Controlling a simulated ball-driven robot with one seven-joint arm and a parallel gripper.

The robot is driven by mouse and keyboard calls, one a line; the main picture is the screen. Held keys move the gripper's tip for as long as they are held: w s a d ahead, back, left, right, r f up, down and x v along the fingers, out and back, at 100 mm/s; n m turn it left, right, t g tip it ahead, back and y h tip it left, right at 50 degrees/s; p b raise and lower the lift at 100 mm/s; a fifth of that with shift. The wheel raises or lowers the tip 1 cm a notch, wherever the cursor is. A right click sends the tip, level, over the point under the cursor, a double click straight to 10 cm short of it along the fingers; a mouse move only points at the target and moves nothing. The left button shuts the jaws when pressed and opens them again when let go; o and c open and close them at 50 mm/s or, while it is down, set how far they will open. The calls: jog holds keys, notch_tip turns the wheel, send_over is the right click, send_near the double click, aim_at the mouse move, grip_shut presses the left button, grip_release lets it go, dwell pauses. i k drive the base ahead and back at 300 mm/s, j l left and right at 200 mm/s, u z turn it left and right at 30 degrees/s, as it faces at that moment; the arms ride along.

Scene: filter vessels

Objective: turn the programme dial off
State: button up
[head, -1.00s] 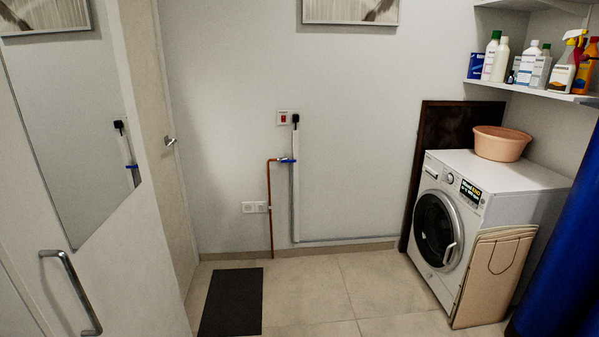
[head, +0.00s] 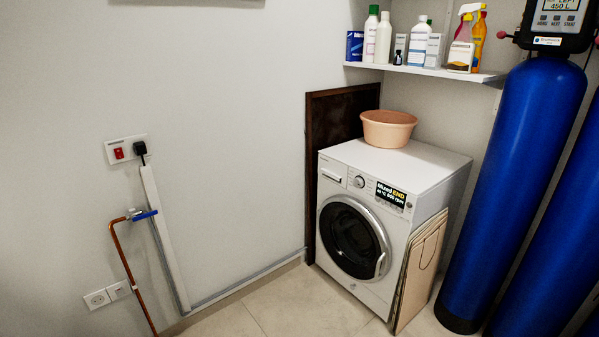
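The programme dial (head: 359,182) is a small round knob on the front panel of the white washing machine (head: 333,263), between the drawer at left and the lit display (head: 390,195). The display reads "Mixed END" with a smaller line below it. The dial is too small to tell which way its mark points. The machine's round door (head: 352,239) looks closed. My gripper is not in view.
A peach basin (head: 388,128) stands on the machine. A folded board (head: 421,268) leans on its right side. Tall blue vessels (head: 515,180) stand at right. A shelf (head: 425,72) holds bottles above. A copper pipe (head: 130,275) runs up the left wall. Floor before the machine looks clear.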

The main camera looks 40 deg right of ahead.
aim_at(358, 182)
jog(key=i+z, duration=0.1)
jog(key=i, duration=0.5)
jog(key=i+j+z, duration=0.15)
jog(key=i, duration=0.5)
jog(key=i+j+z, duration=0.1)
jog(key=i, duration=0.5)
jog(key=i+j+z, duration=0.2)
jog(key=i+z, duration=0.15)
jog(key=i+j+z, duration=0.7)
jog(key=i+j, duration=0.15)
